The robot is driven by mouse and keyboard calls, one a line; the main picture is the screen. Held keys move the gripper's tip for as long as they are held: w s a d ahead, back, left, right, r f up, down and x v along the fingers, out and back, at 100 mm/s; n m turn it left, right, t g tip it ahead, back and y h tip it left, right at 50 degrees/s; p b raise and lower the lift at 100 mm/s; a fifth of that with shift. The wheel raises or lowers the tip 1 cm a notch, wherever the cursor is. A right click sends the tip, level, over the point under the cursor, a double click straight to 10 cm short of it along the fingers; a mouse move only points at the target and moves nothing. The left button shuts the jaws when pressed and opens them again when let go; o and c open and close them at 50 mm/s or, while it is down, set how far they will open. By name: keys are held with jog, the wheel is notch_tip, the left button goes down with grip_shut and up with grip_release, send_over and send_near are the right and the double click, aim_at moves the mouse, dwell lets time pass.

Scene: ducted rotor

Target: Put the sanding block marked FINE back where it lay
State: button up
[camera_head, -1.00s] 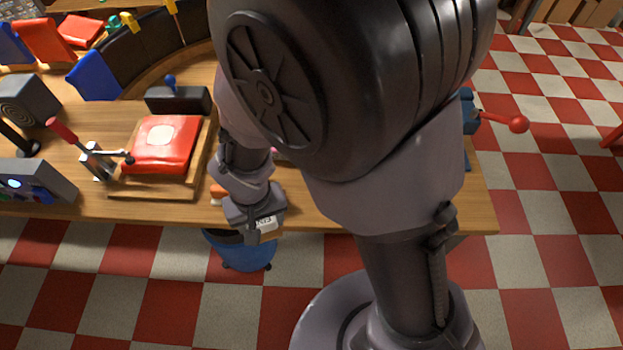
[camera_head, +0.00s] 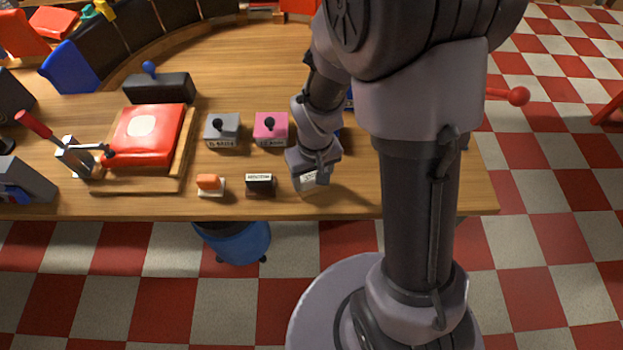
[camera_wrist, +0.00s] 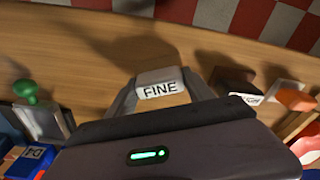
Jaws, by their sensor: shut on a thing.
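The sanding block marked FINE (camera_wrist: 158,90) is a pale block with a white label, clamped between the two fingers of my gripper (camera_wrist: 160,100) in the wrist view. In the head view my gripper (camera_head: 314,172) holds the block (camera_head: 310,181) at the front part of the wooden table (camera_head: 350,200), right of a dark block with a white label (camera_head: 260,184). The wrist view shows bare wood around the held block and a broad shadow. I cannot tell whether it touches the wood. The far side of the block is hidden.
An orange-topped block (camera_head: 209,184) stands left of the dark block. Behind them are a grey box (camera_head: 222,131) and a pink box (camera_head: 270,129) with black knobs. A red pad (camera_head: 147,135) lies farther left. The table's front edge is close.

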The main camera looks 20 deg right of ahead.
jog(key=o, duration=1.3)
jog(key=shift+f, duration=0.1)
notch_tip(320, 180, up, 13)
jog(key=s+p, duration=0.1)
jog(key=p, duration=0.4)
notch_tip(320, 180, up, 7)
jog(key=m+t, duration=0.2)
send_over(313, 180)
jog(key=s, duration=0.2)
jog(key=s+a+r+m+t+y, duration=0.2)
jog(key=s+a+r+m, duration=0.1)
jog(key=s+r, duration=0.6)
jog(key=shift+s+a+r+t, duration=0.2)
jog(key=shift+s+a+t, duration=0.15)
jog(key=shift+a+t, duration=0.1)
